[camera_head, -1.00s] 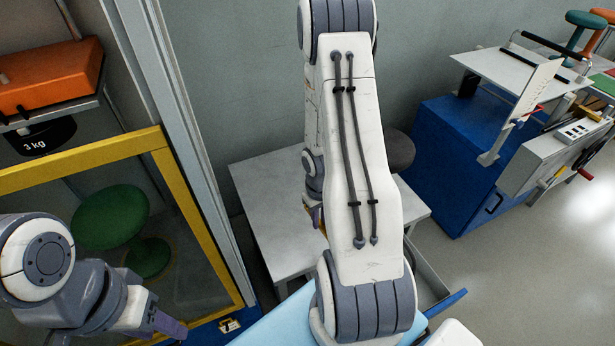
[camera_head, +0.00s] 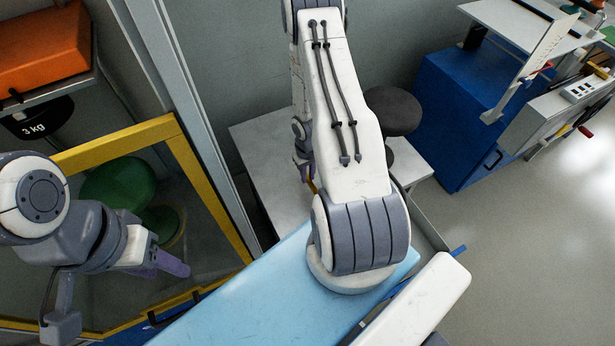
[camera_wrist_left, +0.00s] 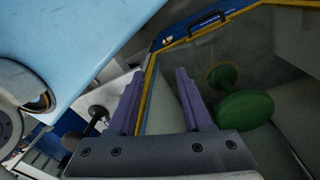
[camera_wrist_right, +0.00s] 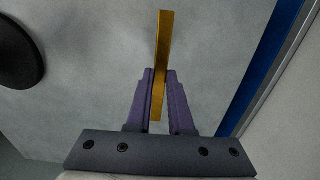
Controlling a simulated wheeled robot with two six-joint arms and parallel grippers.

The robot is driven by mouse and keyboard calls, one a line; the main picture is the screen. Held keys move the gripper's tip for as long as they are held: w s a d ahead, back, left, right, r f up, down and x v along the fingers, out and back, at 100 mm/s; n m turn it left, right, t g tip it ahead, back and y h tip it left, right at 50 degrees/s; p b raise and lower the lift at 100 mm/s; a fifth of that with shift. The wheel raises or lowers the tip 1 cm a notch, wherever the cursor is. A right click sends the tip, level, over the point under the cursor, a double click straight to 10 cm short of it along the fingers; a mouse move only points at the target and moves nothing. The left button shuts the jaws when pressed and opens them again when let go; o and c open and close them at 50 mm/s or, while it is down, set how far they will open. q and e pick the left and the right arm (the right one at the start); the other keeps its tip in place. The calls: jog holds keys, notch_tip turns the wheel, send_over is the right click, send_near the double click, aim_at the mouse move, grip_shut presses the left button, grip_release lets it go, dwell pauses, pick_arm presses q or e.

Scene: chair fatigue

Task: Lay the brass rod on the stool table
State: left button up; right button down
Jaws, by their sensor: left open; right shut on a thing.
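The brass rod (camera_wrist_right: 163,40) is a flat golden bar gripped between the purple fingers of my right gripper (camera_wrist_right: 159,72); it points away from the gripper. A small piece of the rod (camera_head: 312,187) shows in the head view beside my right forearm, which hides most of that gripper. The stool table (camera_head: 262,150) has a pale grey top and stands against the wall. The rod is over this top; I cannot tell whether it touches. My left gripper (camera_wrist_left: 158,76) is open and empty, at the lower left of the head view (camera_head: 172,262).
A dark grey stool (camera_head: 393,108) stands at the table's right part. A light blue padded surface (camera_head: 250,300) lies in front. A yellow-framed enclosure (camera_head: 185,165) with a green stool (camera_head: 118,185) is at left. A blue cabinet (camera_head: 460,115) stands at right.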

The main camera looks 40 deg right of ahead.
aim_at(307, 188)
jog(key=shift+w+a+f, duration=0.1)
jog(key=shift+w, duration=0.05)
jog(key=shift+f+b, duration=0.3)
notch_tip(307, 188, down, 4)
jog(key=b, duration=0.3)
jog(key=shift+r+b, duration=0.1)
jog(key=shift+b, duration=0.3)
jog(key=shift+r, duration=0.15)
jog(key=c, duration=0.8)
grip_release()
